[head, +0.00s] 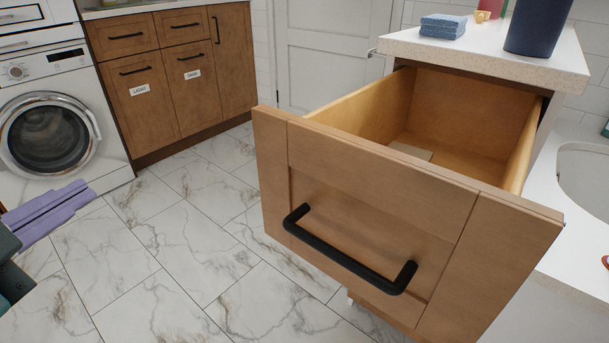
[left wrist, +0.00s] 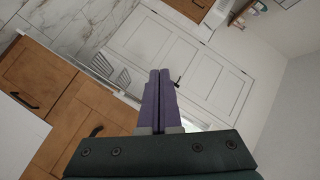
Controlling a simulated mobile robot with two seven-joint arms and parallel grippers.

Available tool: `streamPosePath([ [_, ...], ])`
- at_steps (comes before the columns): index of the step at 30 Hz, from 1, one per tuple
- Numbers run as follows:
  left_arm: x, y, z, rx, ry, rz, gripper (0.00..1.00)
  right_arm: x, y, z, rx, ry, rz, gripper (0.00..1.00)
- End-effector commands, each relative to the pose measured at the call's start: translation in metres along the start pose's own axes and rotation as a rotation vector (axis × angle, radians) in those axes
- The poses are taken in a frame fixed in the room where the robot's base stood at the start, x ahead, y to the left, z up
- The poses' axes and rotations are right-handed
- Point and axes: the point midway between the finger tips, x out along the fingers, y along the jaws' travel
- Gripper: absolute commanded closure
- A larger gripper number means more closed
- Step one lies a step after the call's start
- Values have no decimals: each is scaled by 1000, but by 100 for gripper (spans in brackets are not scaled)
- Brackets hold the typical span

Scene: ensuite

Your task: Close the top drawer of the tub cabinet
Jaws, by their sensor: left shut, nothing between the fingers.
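The tub cabinet's top drawer (head: 375,195) is pulled far out in the head view. It has a wooden front with a black bar handle (head: 345,255), and its inside shows, with a small pale flat item (head: 411,151) on the bottom. The cabinet's speckled white top (head: 480,52) is behind it. My left gripper (head: 80,190), with purple fingers, is at the left edge of the head view, well left of the drawer and apart from it. In the left wrist view the gripper (left wrist: 158,75) is shut and empty. My right gripper is not in view.
Folded blue cloths (head: 443,27) and a dark blue container (head: 538,25) stand on the cabinet top. A bathtub (head: 585,180) is at the right. A washing machine (head: 50,125) and wooden cabinets (head: 170,75) stand at the back left. The marble floor (head: 190,240) between is clear.

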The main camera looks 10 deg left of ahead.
Motion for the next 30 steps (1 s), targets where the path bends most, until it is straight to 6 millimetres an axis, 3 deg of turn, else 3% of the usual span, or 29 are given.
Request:
streamPosePath([
  [1, 8, 17, 4, 110, 101, -32, 100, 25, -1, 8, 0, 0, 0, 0],
  [3, 8, 29, -8, 261, 254, -62, 100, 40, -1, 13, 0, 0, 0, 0],
  [7, -2, 63, -21, 489, 496, -67, 100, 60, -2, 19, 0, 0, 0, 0],
  [12, -18, 95, -28, 642, 683, -42, 100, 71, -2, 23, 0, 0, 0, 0],
  [19, -12, 102, -40, 673, 731, -36, 100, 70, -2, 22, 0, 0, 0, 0],
  [30, 46, 116, -88, 669, 728, -39, 100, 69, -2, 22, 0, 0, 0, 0],
])
